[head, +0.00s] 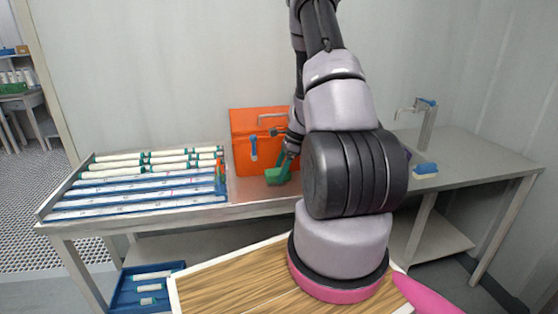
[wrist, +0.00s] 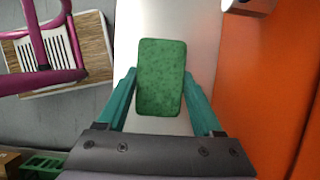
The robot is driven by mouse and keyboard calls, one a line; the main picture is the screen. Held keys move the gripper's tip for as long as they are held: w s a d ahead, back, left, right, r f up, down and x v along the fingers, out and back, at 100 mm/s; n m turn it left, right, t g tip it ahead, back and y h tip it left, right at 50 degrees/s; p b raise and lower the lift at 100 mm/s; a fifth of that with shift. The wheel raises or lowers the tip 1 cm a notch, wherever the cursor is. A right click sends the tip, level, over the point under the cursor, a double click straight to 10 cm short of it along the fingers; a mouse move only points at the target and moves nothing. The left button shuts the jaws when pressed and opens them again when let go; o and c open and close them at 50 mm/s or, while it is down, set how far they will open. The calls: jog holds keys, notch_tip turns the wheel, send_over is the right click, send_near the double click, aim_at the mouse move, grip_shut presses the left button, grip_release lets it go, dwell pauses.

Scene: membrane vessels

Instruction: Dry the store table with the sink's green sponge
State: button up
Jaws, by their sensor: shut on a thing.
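The green sponge (wrist: 161,77) is a rectangular block between the two teal fingers of my gripper (wrist: 160,85) in the wrist view. My gripper is shut on it. In the head view the sponge (head: 279,176) shows just in front of the orange box, low over the table (head: 260,196). I cannot tell whether it touches the tabletop. The tabletop there looks orange-tinted and shiny; I cannot tell whether it is wet. My arm hides the middle of the table.
An orange box (head: 257,130) stands behind the sponge. A tray (head: 62,190) of white tubes fills the left end. A tap (head: 427,120) and a blue sponge (head: 425,170) are at right. A blue crate (head: 125,292) sits below.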

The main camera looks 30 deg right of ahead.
aim_at(274, 171)
jog(key=shift+r, duration=2.5)
